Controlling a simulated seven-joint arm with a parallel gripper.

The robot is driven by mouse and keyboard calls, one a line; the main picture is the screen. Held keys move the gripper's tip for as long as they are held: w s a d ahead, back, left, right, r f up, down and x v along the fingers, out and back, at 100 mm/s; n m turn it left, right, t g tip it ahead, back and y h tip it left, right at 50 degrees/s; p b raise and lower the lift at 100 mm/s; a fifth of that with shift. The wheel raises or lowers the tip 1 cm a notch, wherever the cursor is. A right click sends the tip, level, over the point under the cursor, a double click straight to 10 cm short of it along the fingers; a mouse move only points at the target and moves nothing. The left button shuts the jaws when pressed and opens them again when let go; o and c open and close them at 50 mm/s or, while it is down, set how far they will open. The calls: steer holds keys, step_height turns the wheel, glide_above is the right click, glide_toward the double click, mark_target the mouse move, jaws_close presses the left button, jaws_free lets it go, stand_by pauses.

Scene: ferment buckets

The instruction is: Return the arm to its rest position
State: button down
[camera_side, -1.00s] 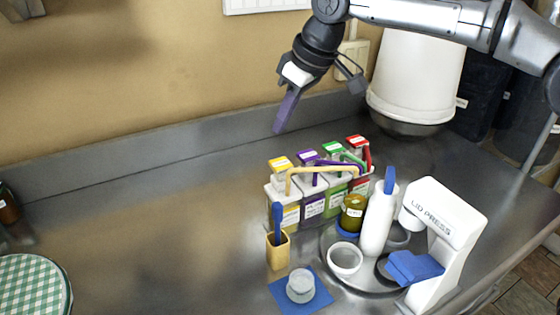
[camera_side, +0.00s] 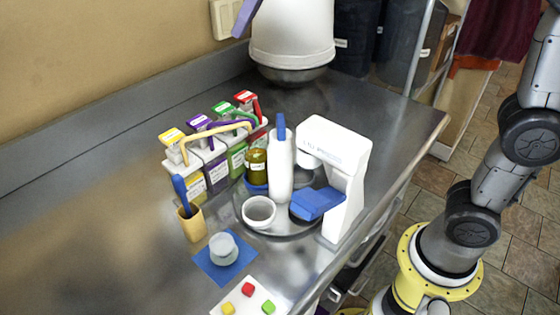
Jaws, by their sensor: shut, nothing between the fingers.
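The rest of the gripper is cut off by the frame. My yellow-collared base and lower arm links stand at the right, beyond the counter's edge.
Lidded buckets (camera_side: 216,172) with coloured labels stand mid-counter. A brush holder (camera_side: 191,224) and blue mat (camera_side: 207,263) are in front. The left counter is clear.

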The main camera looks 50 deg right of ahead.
steer(key=s+d+m, duration=0.1)
steer(key=s+d, duration=0.4)
steer(key=s, duration=0.3)
steer(key=s+d+f+m+h, duration=0.1)
steer(key=s+d+f, duration=0.2)
steer(key=s+f, duration=0.5)
steer(key=s+d+f+m, duration=0.1)
steer(key=s+d+f, duration=0.2)
steer(key=s+f, duration=0.6)
steer(key=shift+s+f+m+h, duration=0.2)
steer(key=shift+f+m+h, duration=0.15)
steer(key=shift+m+h, duration=0.05)
